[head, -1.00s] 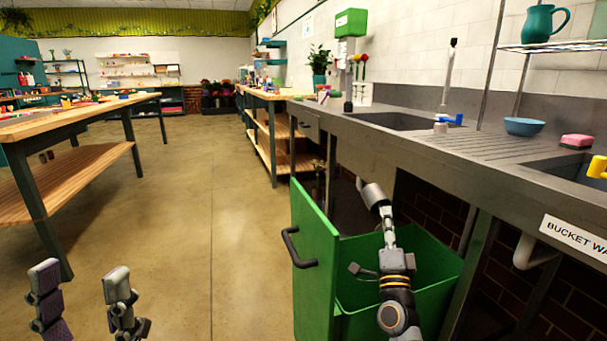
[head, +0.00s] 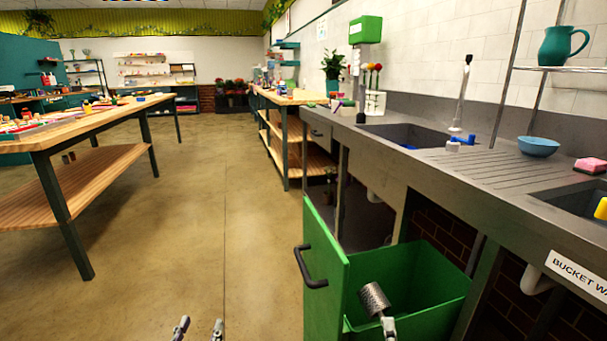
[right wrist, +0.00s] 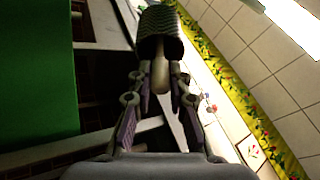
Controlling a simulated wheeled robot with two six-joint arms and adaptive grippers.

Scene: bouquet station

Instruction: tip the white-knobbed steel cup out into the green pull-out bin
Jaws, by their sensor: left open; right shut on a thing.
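The steel cup (head: 374,298) has a ridged, grey side and is tilted in the head view. My right gripper (head: 387,322) is shut on its pale knob (right wrist: 160,75), which shows between the fingers in the right wrist view. There the cup (right wrist: 161,22) reaches out beyond the fingertips. The green pull-out bin (head: 425,270) is open, and the cup appears in front of its opening. I cannot tell the cup's exact height or which way its mouth faces. My left gripper (head: 200,328) is open and empty at the bottom edge, over the floor.
The bin's front panel with a black handle (head: 310,270) stands left of the cup. The steel counter (head: 470,175) runs above and behind the bin, with a blue bowl (head: 538,146) on it. A wooden table (head: 70,130) stands at the left. The floor between is clear.

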